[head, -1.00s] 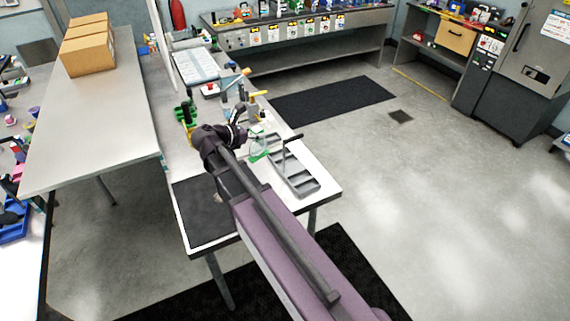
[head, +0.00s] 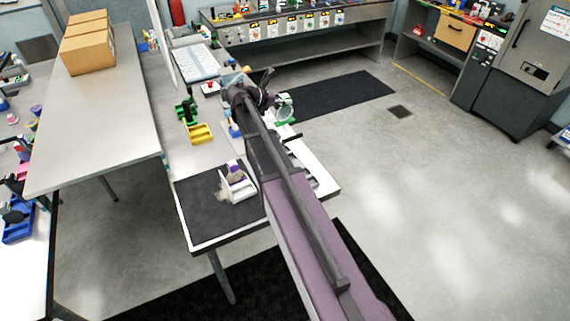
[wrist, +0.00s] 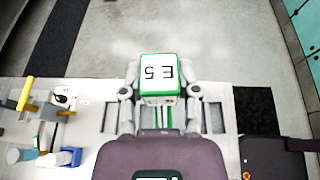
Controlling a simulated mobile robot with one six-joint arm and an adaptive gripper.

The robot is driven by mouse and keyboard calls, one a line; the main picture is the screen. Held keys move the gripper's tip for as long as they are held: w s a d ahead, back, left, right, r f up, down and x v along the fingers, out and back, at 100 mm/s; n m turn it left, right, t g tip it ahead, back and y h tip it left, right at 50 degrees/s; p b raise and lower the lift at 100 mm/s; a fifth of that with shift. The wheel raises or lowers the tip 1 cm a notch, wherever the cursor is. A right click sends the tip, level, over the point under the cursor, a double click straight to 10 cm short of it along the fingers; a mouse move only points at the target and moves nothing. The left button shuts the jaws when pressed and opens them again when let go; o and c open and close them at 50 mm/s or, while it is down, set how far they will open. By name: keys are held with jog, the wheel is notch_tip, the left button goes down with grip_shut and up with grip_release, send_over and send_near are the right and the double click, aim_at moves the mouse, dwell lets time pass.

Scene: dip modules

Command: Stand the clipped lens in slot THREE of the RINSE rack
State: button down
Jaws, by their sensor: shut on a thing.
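The lens (head: 286,108) is a clear round disc with a green clip at its top, raised at the far right edge of the white table. My gripper (head: 270,102) is shut on it. In the wrist view, my gripper (wrist: 160,98) has its fingers on either side of a white label with a green border (wrist: 159,69), on the clip. I cannot read slot names or tell which slot is below the lens.
A black mat (head: 205,210) at the table's near end carries a white holder (head: 237,187) with a purple-topped item. A yellow tray (head: 199,133) and green holder (head: 187,112) stand at left. Open floor (head: 440,190) lies right of the table.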

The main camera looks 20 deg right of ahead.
aim_at(280, 121)
jog(key=f, duration=0.1)
jog(key=b, duration=0.1)
jog(key=f+b, duration=0.1)
jog(key=shift+w+d+f, duration=0.15)
jog(key=shift+d+f, duration=0.1)
jog(key=shift+f, duration=0.05)
notch_tip(280, 121, down, 8)
jog(key=b, duration=0.7)
jog(key=shift+d+r+b, duration=0.1)
jog(key=shift+r+b, duration=0.15)
jog(key=shift+b, duration=0.05)
jog(key=shift+f+b, duration=0.9)
notch_tip(280, 121, down, 6)
jog(key=b, duration=0.6)
jog(key=shift+f, duration=0.15)
jog(key=shift+f+b, duration=1.85)
jog(key=shift+b, duration=0.15)
jog(key=shift+f, duration=0.15)
